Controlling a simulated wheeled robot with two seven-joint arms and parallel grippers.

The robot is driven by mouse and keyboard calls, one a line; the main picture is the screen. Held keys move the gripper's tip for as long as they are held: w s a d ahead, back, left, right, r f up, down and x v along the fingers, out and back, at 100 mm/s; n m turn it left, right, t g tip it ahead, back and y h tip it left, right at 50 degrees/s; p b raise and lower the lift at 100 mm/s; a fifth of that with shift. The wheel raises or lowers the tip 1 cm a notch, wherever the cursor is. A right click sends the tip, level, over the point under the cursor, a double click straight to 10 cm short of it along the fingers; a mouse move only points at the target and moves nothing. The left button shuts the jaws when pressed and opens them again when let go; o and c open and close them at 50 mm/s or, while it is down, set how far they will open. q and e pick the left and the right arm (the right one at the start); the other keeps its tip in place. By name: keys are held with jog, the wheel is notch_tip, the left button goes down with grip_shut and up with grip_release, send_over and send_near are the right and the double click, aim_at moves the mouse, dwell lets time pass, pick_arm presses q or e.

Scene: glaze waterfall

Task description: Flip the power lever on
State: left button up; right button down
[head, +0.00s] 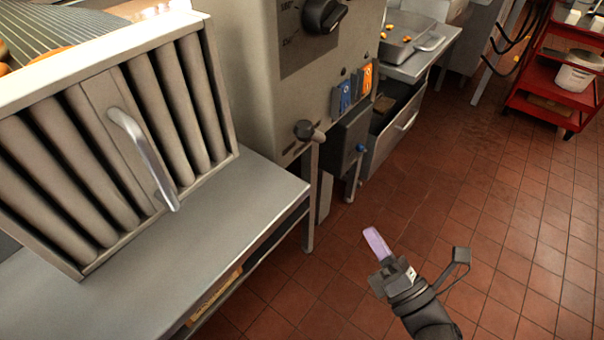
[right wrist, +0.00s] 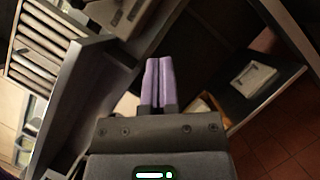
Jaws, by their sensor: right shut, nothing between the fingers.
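The grey steel machine (head: 262,75) stands at the upper middle of the head view. A short lever with a dark round end (head: 305,130) sticks out low on its front, and I cannot tell its on or off position. A black dial (head: 323,15) sits higher on the panel. My right gripper (head: 376,243) is shut and empty, its purple fingers together, over the floor below and right of the lever, clearly apart from it. The fingers also show in the right wrist view (right wrist: 158,82). I cannot pick out the lever there. My left gripper is not in view.
A steel table (head: 200,245) with a ribbed, handled panel (head: 125,145) fills the left. A counter with a tray (head: 405,45) stands behind, and a red cart (head: 555,85) stands far right. The tiled floor between is clear.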

aim_at(304, 130)
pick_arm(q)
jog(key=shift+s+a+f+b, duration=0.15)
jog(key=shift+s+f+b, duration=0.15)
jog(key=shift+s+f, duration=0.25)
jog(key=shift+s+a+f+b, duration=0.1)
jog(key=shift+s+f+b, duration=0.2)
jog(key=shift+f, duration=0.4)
pick_arm(e)
jog(key=r+n+g+y, duration=0.1)
jog(key=n+y, duration=0.1)
jog(key=n, duration=0.1)
jog(key=s+a+r+n+g+y, duration=0.1)
jog(key=r+n+y, duration=0.1)
jog(key=n, duration=0.2)
jog(key=s+a+r+n+y, duration=0.1)
jog(key=n+y, duration=0.1)
jog(key=n, duration=0.2)
jog(key=shift+s+a+r+g, duration=0.1)
jog(key=shift+r+g, duration=0.3)
